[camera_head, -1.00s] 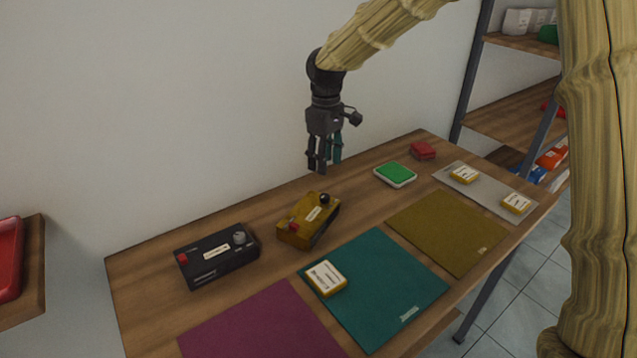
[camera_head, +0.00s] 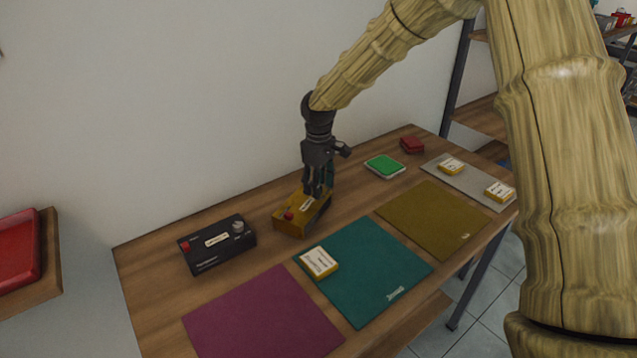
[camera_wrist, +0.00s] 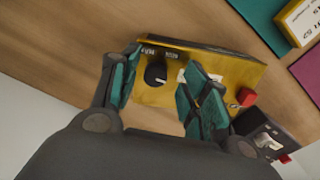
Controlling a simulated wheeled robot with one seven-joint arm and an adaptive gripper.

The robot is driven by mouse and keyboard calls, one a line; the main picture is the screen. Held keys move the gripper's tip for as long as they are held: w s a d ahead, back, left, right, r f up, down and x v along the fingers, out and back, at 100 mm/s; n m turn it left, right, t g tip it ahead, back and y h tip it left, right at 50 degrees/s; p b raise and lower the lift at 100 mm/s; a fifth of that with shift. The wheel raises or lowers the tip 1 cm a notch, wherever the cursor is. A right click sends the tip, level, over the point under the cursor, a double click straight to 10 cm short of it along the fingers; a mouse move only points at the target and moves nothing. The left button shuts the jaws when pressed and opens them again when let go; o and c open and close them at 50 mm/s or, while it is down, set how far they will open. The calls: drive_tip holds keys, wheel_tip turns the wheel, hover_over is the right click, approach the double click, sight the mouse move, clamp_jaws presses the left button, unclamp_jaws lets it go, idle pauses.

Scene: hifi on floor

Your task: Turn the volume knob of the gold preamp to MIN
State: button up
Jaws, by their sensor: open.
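The gold preamp (camera_head: 290,222) stands on the wooden table, a yellow box with a red button at its left end. In the wrist view the gold preamp (camera_wrist: 182,90) shows its black volume knob (camera_wrist: 156,74), its label and the red button (camera_wrist: 247,97). My gripper (camera_head: 318,192) points down over the knob end of the preamp. In the wrist view my gripper (camera_wrist: 160,92) is open, with one teal-padded finger on each side of the knob. I cannot tell whether the fingers touch it. The knob is hidden by the fingers in the head view.
A black preamp (camera_head: 217,244) with a grey knob stands to the left. Teal (camera_head: 365,275), purple (camera_head: 262,318) and olive (camera_head: 435,218) mats lie in front and to the right. A yellow-edged box (camera_head: 318,262) sits on the teal mat. A green-topped block (camera_head: 384,166) lies behind. The wall is close behind.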

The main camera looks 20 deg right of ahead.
drive_tip(key=shift+w+f, duration=0.6)
drive_tip(key=shift+c, duration=0.7)
drive_tip(key=c, duration=0.4)
drive_tip(key=shift+s+r, duration=0.25)
drive_tip(key=shift+s, duration=0.05)
clamp_jaws()
drive_tip(key=shift+w+f, duration=0.1)
drive_tip(key=shift+w, duration=0.05)
drive_tip(key=shift+n+p, duration=1.15)
drive_tip(key=shift+n, duration=0.75)
drive_tip(key=n+p, duration=0.2)
drive_tip(key=n, duration=0.3)
drive_tip(key=o, duration=0.5)
unclamp_jaws()
